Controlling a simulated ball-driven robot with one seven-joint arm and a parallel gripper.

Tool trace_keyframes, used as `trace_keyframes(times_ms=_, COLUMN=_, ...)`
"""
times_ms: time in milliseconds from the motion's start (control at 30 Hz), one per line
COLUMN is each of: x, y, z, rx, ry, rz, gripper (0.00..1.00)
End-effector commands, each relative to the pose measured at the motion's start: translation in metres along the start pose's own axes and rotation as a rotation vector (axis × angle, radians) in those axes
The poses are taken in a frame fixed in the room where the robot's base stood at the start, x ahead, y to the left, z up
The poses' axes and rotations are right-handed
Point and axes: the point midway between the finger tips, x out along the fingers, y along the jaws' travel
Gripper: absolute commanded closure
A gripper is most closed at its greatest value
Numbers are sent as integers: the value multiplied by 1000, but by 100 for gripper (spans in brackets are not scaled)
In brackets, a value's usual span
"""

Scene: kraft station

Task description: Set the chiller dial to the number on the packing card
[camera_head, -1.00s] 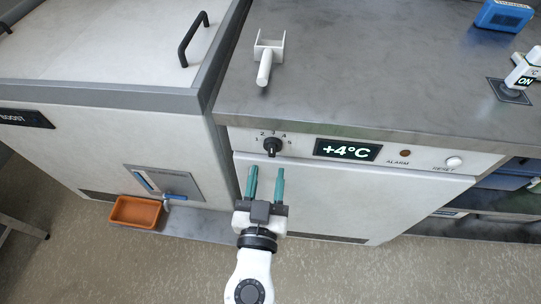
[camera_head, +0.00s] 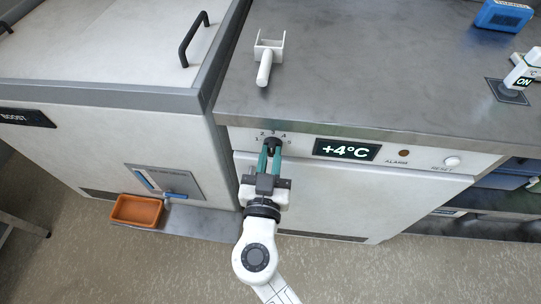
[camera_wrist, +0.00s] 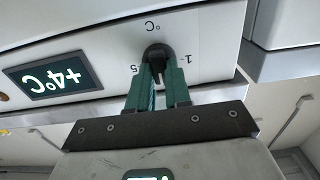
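The chiller dial (camera_head: 272,143) is a small black knob on the white front panel, with numbers 1 to 5 around it in the head view. My gripper (camera_head: 269,150) has its green fingers drawn in around the knob. In the wrist view the dial (camera_wrist: 157,53) sits between the fingertips (camera_wrist: 158,75), which appear to be against its grip. A white mark on the knob points toward the gripper, between the visible 1 and 5. The fingers hide the numbers between those two. The display (camera_head: 347,149) reads +4°C. I cannot make out a packing card.
An alarm lamp (camera_head: 404,153) and a reset button (camera_head: 453,161) are right of the display. A white handled scoop-like tool (camera_head: 265,68) lies on the grey countertop (camera_head: 370,70). An orange tray (camera_head: 137,211) is at lower left. A blue box (camera_head: 504,15) stands at upper right.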

Motion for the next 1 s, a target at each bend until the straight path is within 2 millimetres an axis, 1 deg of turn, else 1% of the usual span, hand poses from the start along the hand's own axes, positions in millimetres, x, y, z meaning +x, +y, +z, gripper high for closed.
trace_keyframes(times_ms=33, x=0, y=0, z=0, rx=0, ry=0, rz=0, gripper=87)
trace_keyframes(times_ms=167, x=0, y=0, z=0, rx=0, ry=0, rz=0, gripper=99)
trace_keyframes(times_ms=200, x=0, y=0, z=0, rx=0, ry=0, rz=0, gripper=100)
trace_keyframes(times_ms=467, x=0, y=0, z=0, rx=-7, ry=0, rz=0, gripper=100)
trace_keyframes(times_ms=667, x=0, y=0, z=2, rx=-61, ry=0, rz=1, gripper=100)
trace_keyframes(times_ms=867, x=0, y=0, z=3, rx=-191, ry=0, rz=2, gripper=100)
trace_keyframes(times_ms=1000, x=0, y=0, z=3, rx=-315, ry=0, rz=1, gripper=100)
